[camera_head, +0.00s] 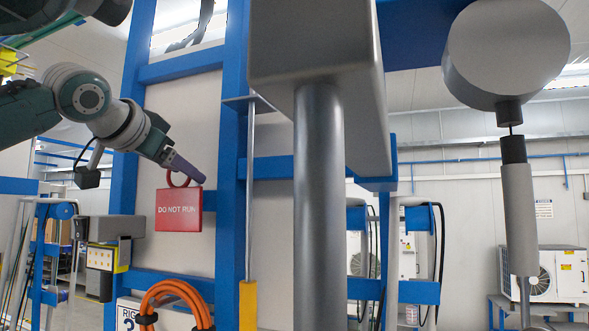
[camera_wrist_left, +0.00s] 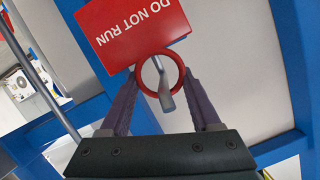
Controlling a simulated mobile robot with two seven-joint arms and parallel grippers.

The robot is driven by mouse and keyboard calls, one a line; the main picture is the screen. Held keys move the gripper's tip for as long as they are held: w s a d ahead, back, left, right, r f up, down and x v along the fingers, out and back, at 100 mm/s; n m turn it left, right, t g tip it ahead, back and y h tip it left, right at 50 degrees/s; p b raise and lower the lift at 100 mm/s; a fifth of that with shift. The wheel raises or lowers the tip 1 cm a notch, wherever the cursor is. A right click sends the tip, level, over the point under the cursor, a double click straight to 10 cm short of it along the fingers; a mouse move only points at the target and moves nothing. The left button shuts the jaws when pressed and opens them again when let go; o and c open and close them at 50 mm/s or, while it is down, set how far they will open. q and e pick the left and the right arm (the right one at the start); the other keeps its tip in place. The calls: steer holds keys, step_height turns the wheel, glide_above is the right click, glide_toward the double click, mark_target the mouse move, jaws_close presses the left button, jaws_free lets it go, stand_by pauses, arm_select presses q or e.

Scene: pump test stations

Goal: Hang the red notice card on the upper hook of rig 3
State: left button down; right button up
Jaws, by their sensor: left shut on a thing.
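The red notice card (camera_head: 179,214), reading DO NOT RUN, hangs by its red ring (camera_head: 172,182) from my left gripper (camera_head: 201,180), in front of the pale panel of rig 3. In the left wrist view, the fingers of my left gripper (camera_wrist_left: 160,74) are shut on the ring, one at each side, with the card (camera_wrist_left: 132,30) beyond. A grey hook (camera_wrist_left: 167,102) shows through the ring opening, its end overlapping the ring's edge. The ring looks to be around the hook, but contact is unclear. The hook is hidden in the head view. My right gripper is not in view.
A rig sign (camera_head: 128,317), partly cut off, and a coiled orange hose (camera_head: 172,292) are low on the rig's blue frame (camera_head: 232,150). A grey box with a yellow plate (camera_head: 102,257) is at left. A yellow-ended rod (camera_head: 248,300) stands right of the card.

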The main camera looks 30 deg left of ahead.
arm_select(q)
jaws_free()
stand_by(0.4)
